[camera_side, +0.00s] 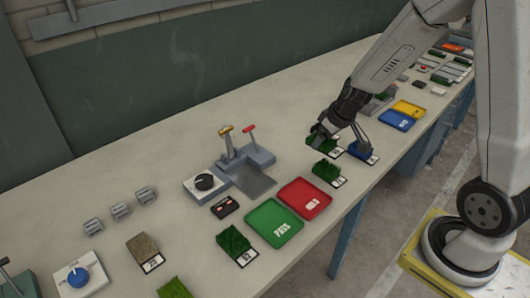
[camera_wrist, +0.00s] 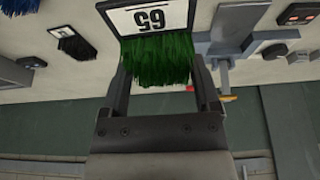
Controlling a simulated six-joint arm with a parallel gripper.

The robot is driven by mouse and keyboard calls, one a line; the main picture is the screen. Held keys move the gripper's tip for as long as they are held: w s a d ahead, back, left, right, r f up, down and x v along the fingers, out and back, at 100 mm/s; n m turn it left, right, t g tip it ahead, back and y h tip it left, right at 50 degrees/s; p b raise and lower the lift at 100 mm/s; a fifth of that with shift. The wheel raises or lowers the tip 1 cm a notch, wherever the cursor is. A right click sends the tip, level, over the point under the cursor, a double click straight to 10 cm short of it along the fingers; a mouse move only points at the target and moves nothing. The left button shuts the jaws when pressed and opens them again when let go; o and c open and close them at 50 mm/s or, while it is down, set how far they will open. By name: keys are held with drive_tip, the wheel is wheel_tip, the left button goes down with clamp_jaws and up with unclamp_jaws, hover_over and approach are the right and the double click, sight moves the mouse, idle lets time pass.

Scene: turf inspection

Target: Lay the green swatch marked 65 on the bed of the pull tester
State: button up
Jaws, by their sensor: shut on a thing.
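The green swatch marked 65 (camera_wrist: 155,58) is between the two fingers of my gripper (camera_wrist: 160,75), its label card upside down in the wrist view. In the side view my gripper (camera_side: 332,125) is shut on this swatch (camera_side: 317,139), over the right part of the bench; I cannot tell its exact height. The pull tester (camera_side: 240,155), with a yellow-topped and a red lever, stands left of my gripper. Its flat grey bed (camera_side: 253,182) is bare and apart from the swatch. The tester partly shows in the wrist view (camera_wrist: 228,45).
A green PASS tray (camera_side: 285,238) and a red tray (camera_side: 317,208) lie in front of the tester. A green swatch (camera_side: 326,172) and a blue swatch (camera_side: 358,148) lie near my gripper. A knob box (camera_side: 194,191) adjoins the bed's left. Blue and yellow trays (camera_side: 396,121) lie farther right.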

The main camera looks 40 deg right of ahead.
drive_tip(key=a+r, duration=0.1)
drive_tip(key=a, duration=1.3)
drive_tip(key=shift+w, duration=0.25)
drive_tip(key=shift+w, duration=0.1)
approach(246, 176)
drive_tip(key=shift+w+d+f, duration=0.15)
drive_tip(key=shift+w+f, duration=0.55)
drive_tip(key=shift+f, duration=0.15)
drive_tip(key=shift+w+f, duration=0.35)
drive_tip(key=shift+f, duration=0.05)
drive_tip(key=shift+w+f, duration=0.3)
drive_tip(key=shift+f, duration=1.5)
drive_tip(key=shift+f, duration=0.2)
